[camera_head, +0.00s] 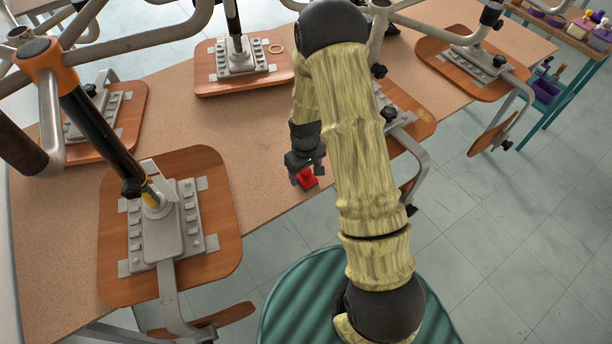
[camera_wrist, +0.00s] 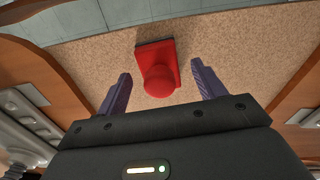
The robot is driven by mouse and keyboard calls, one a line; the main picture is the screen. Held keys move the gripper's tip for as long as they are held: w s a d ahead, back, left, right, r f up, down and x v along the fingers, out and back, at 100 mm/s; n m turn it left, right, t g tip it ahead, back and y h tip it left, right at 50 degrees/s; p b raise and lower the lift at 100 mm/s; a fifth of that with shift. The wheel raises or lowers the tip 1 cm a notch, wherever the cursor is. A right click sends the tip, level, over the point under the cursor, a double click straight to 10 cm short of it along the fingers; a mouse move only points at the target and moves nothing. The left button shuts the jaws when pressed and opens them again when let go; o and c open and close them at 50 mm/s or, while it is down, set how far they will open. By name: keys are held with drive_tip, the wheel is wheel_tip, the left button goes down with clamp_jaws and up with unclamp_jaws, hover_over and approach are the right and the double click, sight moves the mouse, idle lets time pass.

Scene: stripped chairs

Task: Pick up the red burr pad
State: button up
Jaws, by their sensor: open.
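The red burr pad (camera_wrist: 158,68) lies on the brown speckled tabletop in the wrist view, a flat block with a round red knob and a dark edge. My gripper (camera_wrist: 160,88) is open, its two purple-grey fingers on either side of the knob and apart from it. The block's far end reaches past the fingertips. In the head view the red pad (camera_head: 307,178) shows near the table's front edge, partly hidden by my gripper (camera_head: 300,176) just above it.
Upturned chairs with wooden seats lie on the table (camera_head: 60,250); one seat (camera_head: 215,215) is left of the pad, another (camera_head: 410,108) right. A teal cart (camera_head: 560,75) with containers stands at the far right.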

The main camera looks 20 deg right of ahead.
drive_tip(key=shift+f, duration=0.4)
drive_tip(key=shift+c, duration=0.4)
drive_tip(key=c, duration=1)
